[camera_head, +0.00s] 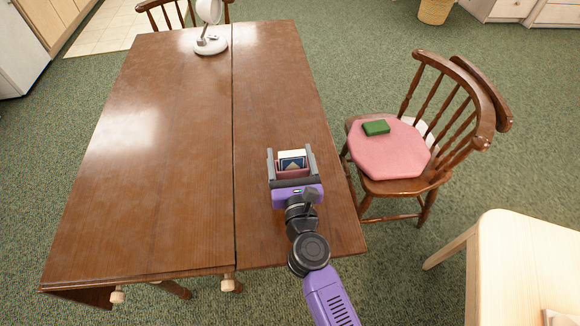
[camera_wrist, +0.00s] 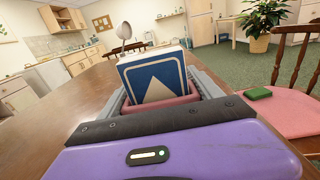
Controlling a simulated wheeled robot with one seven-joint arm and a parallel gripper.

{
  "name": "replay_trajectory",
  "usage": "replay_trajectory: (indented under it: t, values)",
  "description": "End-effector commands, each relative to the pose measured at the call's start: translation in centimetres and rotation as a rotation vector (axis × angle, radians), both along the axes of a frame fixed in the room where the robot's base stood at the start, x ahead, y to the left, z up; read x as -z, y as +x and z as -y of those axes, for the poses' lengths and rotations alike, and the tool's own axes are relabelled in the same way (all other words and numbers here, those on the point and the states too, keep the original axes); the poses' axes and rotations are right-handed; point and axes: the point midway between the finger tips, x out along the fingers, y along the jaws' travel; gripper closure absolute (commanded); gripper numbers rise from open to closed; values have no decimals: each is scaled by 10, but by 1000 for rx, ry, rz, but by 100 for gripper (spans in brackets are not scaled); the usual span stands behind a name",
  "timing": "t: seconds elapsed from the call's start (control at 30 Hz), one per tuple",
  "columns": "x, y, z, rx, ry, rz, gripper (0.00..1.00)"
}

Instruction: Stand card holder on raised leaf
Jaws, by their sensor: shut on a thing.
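The card holder (camera_head: 293,173) is a small reddish-pink stand with blue-and-white cards upright in it. My gripper (camera_head: 291,153), purple with grey fingers, is shut on it, one finger on each side. In the wrist view the pink holder (camera_wrist: 190,97) sits between the fingers, with a blue card (camera_wrist: 155,80) rising above it. The raised leaf (camera_head: 275,105) is the brown wooden panel right of the table's seam, level with the main top. The holder is over this leaf, near its right edge. I cannot tell whether its base touches the wood; the gripper hides it.
A wooden chair (camera_head: 432,150) with a pink cushion and a green box (camera_head: 376,127) is close to the right. A pale table (camera_head: 530,260) is at lower right. Most of the tabletop is clear.

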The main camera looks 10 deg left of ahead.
Motion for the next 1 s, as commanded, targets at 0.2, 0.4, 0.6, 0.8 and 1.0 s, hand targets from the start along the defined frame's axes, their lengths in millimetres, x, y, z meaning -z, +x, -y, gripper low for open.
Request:
replay_trajectory:
  t: [0.2, 0.4, 0.6, 0.8, 1.0]
  values:
    - [32, 0, 0, 0, 0, -1, 65]
    - [31, 0, 0, 0, 1, 0, 65]
    - [35, 0, 0, 0, 1, 0, 65]
    - [35, 0, 0, 0, 1, -1, 4]
    - [35, 0, 0, 0, 1, -1, 4]
